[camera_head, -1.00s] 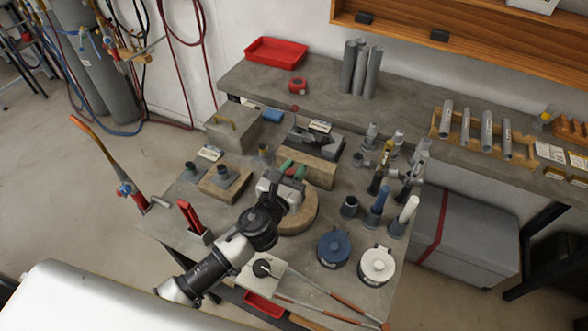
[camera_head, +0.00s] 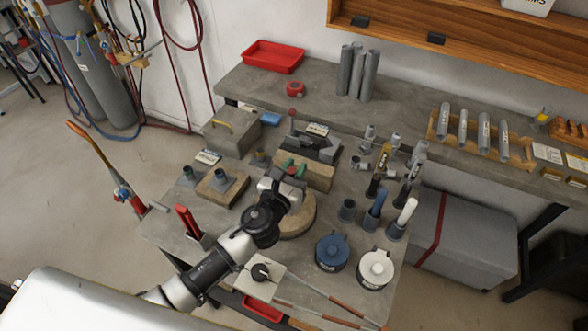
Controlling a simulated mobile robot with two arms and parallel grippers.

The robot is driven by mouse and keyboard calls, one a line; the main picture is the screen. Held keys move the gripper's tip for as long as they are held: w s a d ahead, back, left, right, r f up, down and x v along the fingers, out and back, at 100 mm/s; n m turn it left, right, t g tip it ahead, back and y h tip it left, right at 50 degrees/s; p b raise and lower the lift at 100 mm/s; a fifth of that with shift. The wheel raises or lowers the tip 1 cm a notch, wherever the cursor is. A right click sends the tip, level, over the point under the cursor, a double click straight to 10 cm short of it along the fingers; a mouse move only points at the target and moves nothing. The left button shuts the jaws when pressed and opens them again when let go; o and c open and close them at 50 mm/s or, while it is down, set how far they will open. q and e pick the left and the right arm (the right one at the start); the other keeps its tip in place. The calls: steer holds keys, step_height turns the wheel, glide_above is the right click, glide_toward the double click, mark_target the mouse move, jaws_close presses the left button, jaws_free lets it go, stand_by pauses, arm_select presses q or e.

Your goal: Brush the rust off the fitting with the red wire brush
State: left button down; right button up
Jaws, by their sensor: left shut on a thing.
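My left gripper (camera_head: 288,177) reaches in from the lower left over the middle of the near bench, above a round wooden block (camera_head: 298,218). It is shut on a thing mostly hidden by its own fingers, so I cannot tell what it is. Small green parts (camera_head: 300,171) show right at the fingertips, in front of a wooden block. Two red handles (camera_head: 187,220) stand in a grey holder at the bench's left; I cannot tell whether either is the wire brush. A grey pipe fitting (camera_head: 222,178) sits on a wooden block; rust is too small to see. My right gripper is not in view.
A blue lidded pot (camera_head: 332,251) and a white lidded pot (camera_head: 375,268) stand at the bench's front right. Several upright fittings and brushes (camera_head: 374,212) crowd its right side. A grey vise-like tool (camera_head: 312,147) and a grey box (camera_head: 230,132) stand behind.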

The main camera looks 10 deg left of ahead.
arm_select(q)
steer(key=shift+s+a, duration=0.1)
steer(key=shift+s, duration=0.7)
steer(key=shift+w, duration=0.9)
steer(key=shift+s, duration=0.9)
steer(key=shift+w, duration=0.9)
steer(key=shift+s+p, duration=0.3)
steer(key=shift+s, duration=0.65)
step_height(320, 180, up, 7)
steer(key=p, duration=0.7)
